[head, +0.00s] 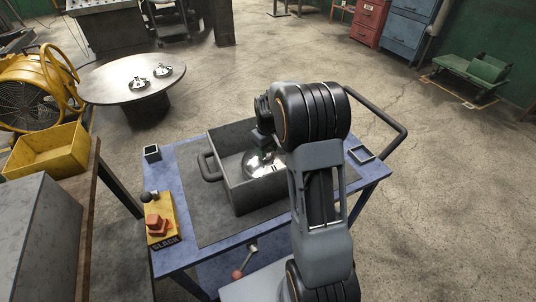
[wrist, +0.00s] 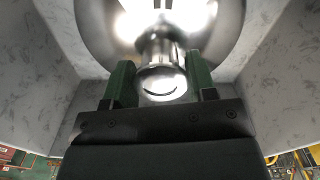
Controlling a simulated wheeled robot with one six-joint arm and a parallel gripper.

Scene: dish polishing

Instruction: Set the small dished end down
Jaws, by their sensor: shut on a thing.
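The small dished end (head: 268,166) is a shiny round metal piece with a knob on top. It is inside the grey bin (head: 245,203) on the blue cart. In the wrist view the dished end (wrist: 95,22) shows large, its knob (wrist: 161,72) between the green fingers. My gripper (head: 262,148) is shut on that knob; the fingers also show in the wrist view (wrist: 160,82). Whether the dished end touches the bin floor I cannot tell. My arm hides the right part of the bin.
The blue cart (head: 180,175) carries a dark mat, a small square holder (head: 152,153), another square frame (head: 361,154) and a yellow block with red pieces (head: 160,222). A round table (head: 112,84) with two shiny pieces stands behind, beside a yellow fan (head: 30,90). Open floor lies right.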

